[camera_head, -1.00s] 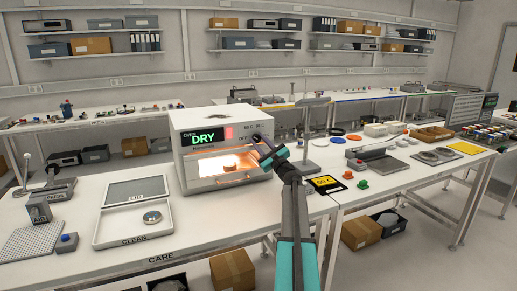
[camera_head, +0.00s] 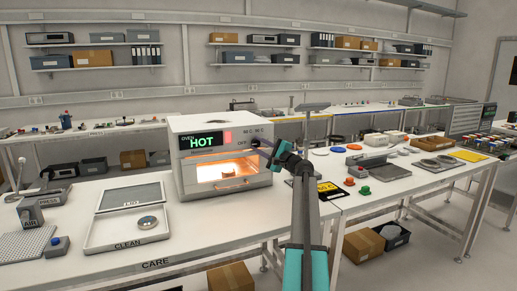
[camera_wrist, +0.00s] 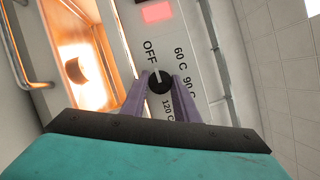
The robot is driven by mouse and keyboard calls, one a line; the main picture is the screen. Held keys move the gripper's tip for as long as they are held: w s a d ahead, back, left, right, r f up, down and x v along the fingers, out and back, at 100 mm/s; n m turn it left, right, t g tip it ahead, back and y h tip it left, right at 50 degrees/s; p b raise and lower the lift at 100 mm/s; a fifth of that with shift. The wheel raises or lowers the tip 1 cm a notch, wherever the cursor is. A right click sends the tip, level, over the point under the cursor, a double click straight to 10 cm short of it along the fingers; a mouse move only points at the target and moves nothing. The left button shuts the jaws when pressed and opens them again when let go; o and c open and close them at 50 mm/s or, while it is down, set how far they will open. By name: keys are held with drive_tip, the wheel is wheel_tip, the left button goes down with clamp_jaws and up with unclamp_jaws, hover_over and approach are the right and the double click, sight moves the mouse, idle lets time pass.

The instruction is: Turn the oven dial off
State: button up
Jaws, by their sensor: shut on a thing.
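The white oven (camera_head: 215,125) stands on the bench, its display reading HOT in green beside a red square. Its chamber glows orange with a small object (camera_head: 228,175) inside. My gripper (camera_head: 262,147) is at the right of the oven front. In the wrist view, my gripper (camera_wrist: 160,88) has its two purple fingers shut on the black dial (camera_wrist: 160,83), one on each side. The dial's pale mark points toward the upper side, near the OFF label (camera_wrist: 150,51). The 60 C, 90 C and 120 C labels lie around it, the last partly hidden.
An open case (camera_head: 127,232) marked CLEAN, with a round metal part, sits left of the oven. A yellow-black sign (camera_head: 328,190) and red and green knobs lie to the right. A grey stand (camera_head: 307,135) rises just behind my arm.

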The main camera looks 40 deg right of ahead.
idle(0.3)
drive_tip(key=o, duration=1.1)
drive_tip(key=shift+c, duration=0.2)
drive_tip(key=shift+a+m, duration=0.1)
drive_tip(key=shift+m, duration=0.2)
drive_tip(key=shift+a+m+t+p, duration=0.1)
drive_tip(key=shift+m+t+p, duration=0.3)
drive_tip(key=shift+m+p, duration=0.65)
drive_tip(key=m+h+p, duration=0.2)
drive_tip(key=m+p, duration=0.1)
drive_tip(key=m, duration=0.1)
drive_tip(key=shift+t, duration=0.4)
drive_tip(key=m+h+p, duration=0.2)
drive_tip(key=m+p, duration=0.1)
drive_tip(key=m, duration=0.1)
drive_tip(key=m+h+p, duration=0.2)
drive_tip(key=m+p, duration=0.2)
drive_tip(key=shift+m+h, duration=0.25)
drive_tip(key=shift+h, duration=0.05)
drive_tip(key=shift+m+p, duration=0.5)
